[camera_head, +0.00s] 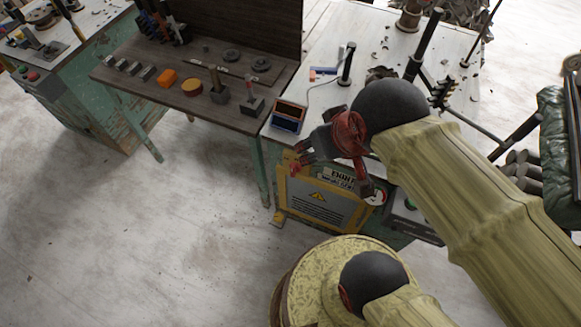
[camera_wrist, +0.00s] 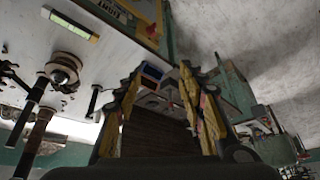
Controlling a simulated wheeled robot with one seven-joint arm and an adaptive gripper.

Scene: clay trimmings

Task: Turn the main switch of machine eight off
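Machine eight shows its "EIGHT" label plate (camera_head: 342,178) on the front, above a panel with a warning triangle (camera_head: 318,207). In the wrist view the label plate (camera_wrist: 122,10) is at the top edge, turned over. A round red and white part (camera_head: 377,196), possibly the main switch, shows right of the label; my arm partly covers it and its setting cannot be read. My gripper (camera_head: 297,158) is in front of and above the label, pointing left. In the wrist view my gripper (camera_wrist: 160,75) has its fingers wide apart with nothing held between them.
A blue and orange box (camera_head: 288,117) stands on the machine's top corner near my gripper. A dark wooden bench (camera_head: 190,75) with several small tools adjoins on the left. A round yellowish drum top (camera_head: 310,280) stands in front. Floor (camera_head: 150,220) at left is clear.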

